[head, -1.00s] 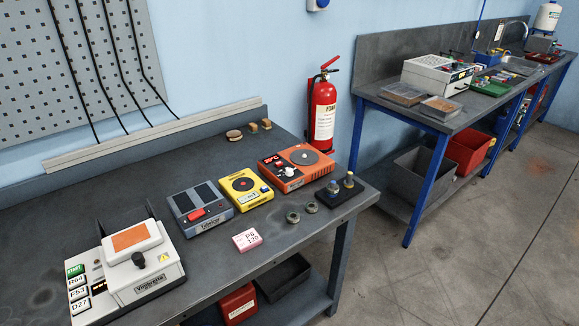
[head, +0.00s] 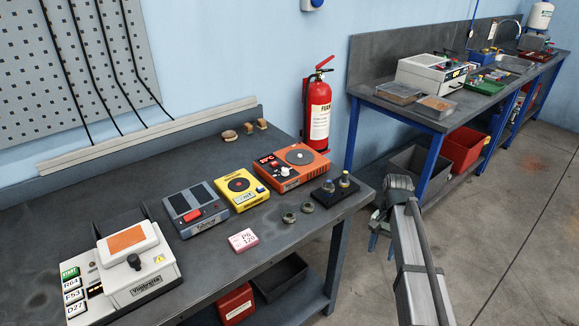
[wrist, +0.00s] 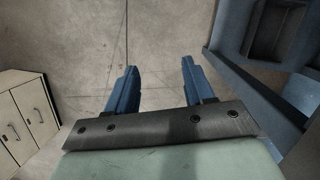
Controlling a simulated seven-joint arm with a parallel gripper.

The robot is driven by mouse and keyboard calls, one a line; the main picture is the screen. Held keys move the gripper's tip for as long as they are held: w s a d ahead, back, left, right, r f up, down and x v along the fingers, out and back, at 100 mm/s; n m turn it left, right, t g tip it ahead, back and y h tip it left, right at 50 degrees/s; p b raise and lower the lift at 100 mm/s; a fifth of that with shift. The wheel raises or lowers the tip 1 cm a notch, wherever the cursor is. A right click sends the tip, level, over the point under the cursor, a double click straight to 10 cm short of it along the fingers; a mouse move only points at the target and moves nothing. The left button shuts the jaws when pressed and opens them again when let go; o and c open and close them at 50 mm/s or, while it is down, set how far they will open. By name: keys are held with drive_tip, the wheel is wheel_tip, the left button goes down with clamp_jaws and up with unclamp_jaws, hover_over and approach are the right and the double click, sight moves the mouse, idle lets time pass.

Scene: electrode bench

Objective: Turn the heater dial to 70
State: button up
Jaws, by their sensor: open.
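The orange heater (head: 307,175) stands on the near bench toward its right end, with a round grey plate on top. Its dial (head: 285,171) is a small pale knob at the front left, beside white lettering. The dial's setting is too small to read. My gripper (head: 378,247) hangs off the bench's right edge, apart from the heater and to its lower right in the head view. In the wrist view my gripper (wrist: 158,92) has its two blue fingers spread, with nothing between them and bare floor beyond.
A yellow device (head: 240,192), a grey device with a red switch (head: 191,208) and a white machine (head: 148,275) stand left of the heater. Two metal nuts lie in front. A fire extinguisher (head: 317,110) is behind.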

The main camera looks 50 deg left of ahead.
drive_tip(key=s+a+r+n+t, duration=0.1)
drive_tip(key=s+a+r, duration=0.2)
drive_tip(key=a+r, duration=0.55)
drive_tip(key=s+a+r, duration=0.3)
drive_tip(key=a+r, duration=0.4)
drive_tip(key=r, duration=0.3)
wheel_tip(320, 180, up, 10)
drive_tip(key=t+y, duration=0.1)
drive_tip(key=y, duration=0.1)
hover_over(285, 169)
wheel_tip(285, 169, down, 14)
drive_tip(key=shift+r, duration=0.15)
clamp_jaws()
